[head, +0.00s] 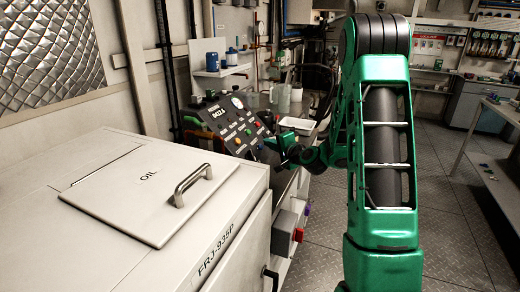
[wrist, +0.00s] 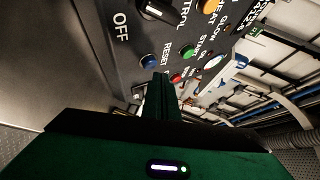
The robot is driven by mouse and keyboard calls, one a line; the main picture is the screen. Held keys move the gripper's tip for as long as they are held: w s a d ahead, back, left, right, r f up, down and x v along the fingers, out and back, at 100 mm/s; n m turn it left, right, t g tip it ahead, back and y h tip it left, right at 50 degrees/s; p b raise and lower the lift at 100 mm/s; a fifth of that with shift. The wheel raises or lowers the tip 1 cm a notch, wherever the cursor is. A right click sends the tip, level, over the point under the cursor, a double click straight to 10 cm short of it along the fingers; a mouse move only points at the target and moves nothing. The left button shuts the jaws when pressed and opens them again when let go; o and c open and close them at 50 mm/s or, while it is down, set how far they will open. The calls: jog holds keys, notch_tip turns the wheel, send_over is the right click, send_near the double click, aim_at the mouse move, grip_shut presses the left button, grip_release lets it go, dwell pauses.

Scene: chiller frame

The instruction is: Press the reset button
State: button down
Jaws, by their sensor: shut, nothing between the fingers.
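The dark control panel (head: 226,122) stands tilted behind the white cabinet in the head view. In the wrist view, a blue button (wrist: 149,61) sits on the panel beside the word RESET. My gripper (wrist: 160,78) is shut and empty. Its fingertips are just below and to the right of the blue button in the picture; I cannot tell whether they touch the panel. In the head view my gripper (head: 277,146) is at the panel's lower right edge. The reset button cannot be made out clearly there.
A black knob (wrist: 158,10) marked OFF and a red button (wrist: 176,78) are near the blue one. The white cabinet (head: 105,255) with an OIL lid and metal handle (head: 193,184) fills the left foreground. A grey box with a red button (head: 297,235) is on its side. Open floor lies right.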

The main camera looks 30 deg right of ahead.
jog(key=shift+d+r, duration=0.1)
jog(key=shift+s+d+r, duration=0.55)
jog(key=shift+s+r, duration=0.15)
jog(key=shift+r, duration=0.15)
jog(key=shift+s+d+r, duration=0.5)
jog(key=shift+s+r, duration=0.2)
jog(key=shift+r, duration=0.15)
jog(key=s+a+f+n+g, duration=0.3)
jog(key=s+a+n+g, duration=0.35)
jog(key=s, duration=0.45)
jog(key=s+a+n+g, duration=0.2)
jog(key=s+g, duration=0.7)
jog(key=s, duration=2.4)
jog(key=shift+s+r+n, duration=0.15)
jog(key=shift+n, duration=0.3)
